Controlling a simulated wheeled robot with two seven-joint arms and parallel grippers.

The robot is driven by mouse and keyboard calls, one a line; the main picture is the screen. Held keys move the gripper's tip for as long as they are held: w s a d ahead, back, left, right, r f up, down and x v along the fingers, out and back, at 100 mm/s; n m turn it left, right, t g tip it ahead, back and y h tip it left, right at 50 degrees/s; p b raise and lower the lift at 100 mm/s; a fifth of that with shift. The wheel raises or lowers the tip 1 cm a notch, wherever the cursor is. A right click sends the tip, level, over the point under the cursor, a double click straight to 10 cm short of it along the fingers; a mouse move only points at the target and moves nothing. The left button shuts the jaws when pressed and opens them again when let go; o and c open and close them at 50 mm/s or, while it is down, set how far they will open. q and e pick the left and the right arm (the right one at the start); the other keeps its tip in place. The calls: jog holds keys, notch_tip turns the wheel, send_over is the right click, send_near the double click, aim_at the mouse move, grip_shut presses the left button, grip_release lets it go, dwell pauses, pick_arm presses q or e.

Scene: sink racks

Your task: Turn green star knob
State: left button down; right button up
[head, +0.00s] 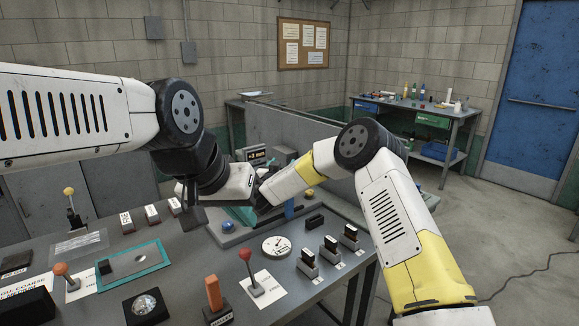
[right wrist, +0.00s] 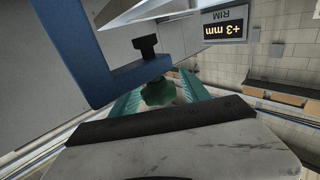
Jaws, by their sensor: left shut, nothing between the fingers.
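The green star knob (right wrist: 160,92) shows in the right wrist view as a dark green lobed knob, between teal rails and just beyond the dark edge of my right gripper's body. In the head view I cannot make it out; the grippers cover that area. My right gripper (head: 262,203) reaches in from the right to the teal and blue fixture. My left gripper (head: 197,215) is shut and empty, pointing down at the left side of the fixture.
A blue bracket (right wrist: 95,75) with a black screw knob (right wrist: 146,47) stands close to the star knob. A display (right wrist: 222,28) reads +3 mm. The bench holds a round dial (head: 277,246), a red-ball lever (head: 246,256), an orange handle (head: 213,291) and several black switches.

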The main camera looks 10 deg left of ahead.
jog(key=shift+f, duration=0.1)
jog(key=shift+s+a, duration=0.15)
jog(key=shift+s, duration=0.4)
jog(key=s, duration=0.6)
jog(key=shift+s+a, duration=0.2)
jog(key=shift+s, duration=0.15)
dwell(0.4)
